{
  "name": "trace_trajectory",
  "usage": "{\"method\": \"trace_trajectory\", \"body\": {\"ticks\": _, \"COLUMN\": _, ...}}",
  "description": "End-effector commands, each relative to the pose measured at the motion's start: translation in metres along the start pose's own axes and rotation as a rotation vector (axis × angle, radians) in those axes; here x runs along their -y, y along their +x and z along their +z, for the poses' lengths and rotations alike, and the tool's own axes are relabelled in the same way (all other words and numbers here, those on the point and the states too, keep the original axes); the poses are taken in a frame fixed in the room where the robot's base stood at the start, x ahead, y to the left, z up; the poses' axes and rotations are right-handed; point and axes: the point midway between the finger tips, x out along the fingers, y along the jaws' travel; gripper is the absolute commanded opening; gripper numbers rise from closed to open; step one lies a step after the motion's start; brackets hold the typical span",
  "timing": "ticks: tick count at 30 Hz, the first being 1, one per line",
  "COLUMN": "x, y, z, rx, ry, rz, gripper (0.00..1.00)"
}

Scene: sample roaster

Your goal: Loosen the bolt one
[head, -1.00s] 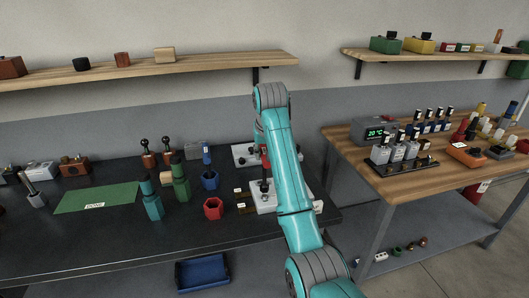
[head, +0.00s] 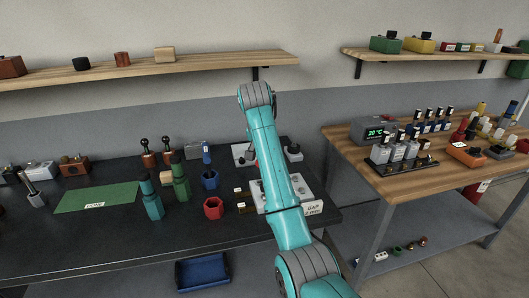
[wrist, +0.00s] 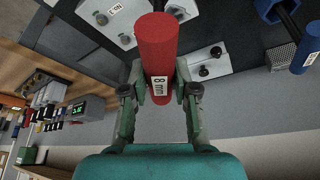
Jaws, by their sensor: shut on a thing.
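My gripper (wrist: 160,88) is shut on a red cylindrical tool (wrist: 157,40) labelled "8 mm" in the wrist view. A light block (wrist: 108,20) with dark bolts is partly hidden behind the tool. A second light plate (wrist: 207,64) with dark round fittings lies to the tool's right. In the head view the light block (head: 303,187) with a "GAP" label shows beside my arm, which hides my gripper. I cannot tell which bolt is bolt one, or whether the tool touches any bolt.
Left of my arm in the head view stand a red hexagonal holder (head: 213,208), a blue driver (head: 207,160), a green driver (head: 181,180) and a teal driver (head: 151,198). A green mat (head: 96,199) has free room. A wooden table (head: 440,170) stands right.

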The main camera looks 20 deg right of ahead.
Motion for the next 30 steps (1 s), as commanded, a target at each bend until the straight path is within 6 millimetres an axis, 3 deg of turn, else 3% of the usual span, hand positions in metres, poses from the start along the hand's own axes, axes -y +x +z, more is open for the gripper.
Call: {"method": "trace_trajectory", "body": {"ticks": 30, "x": 0.000, "y": 0.014, "z": 0.006, "rx": -0.001, "ry": -0.001, "rz": -0.001, "gripper": 0.00}}
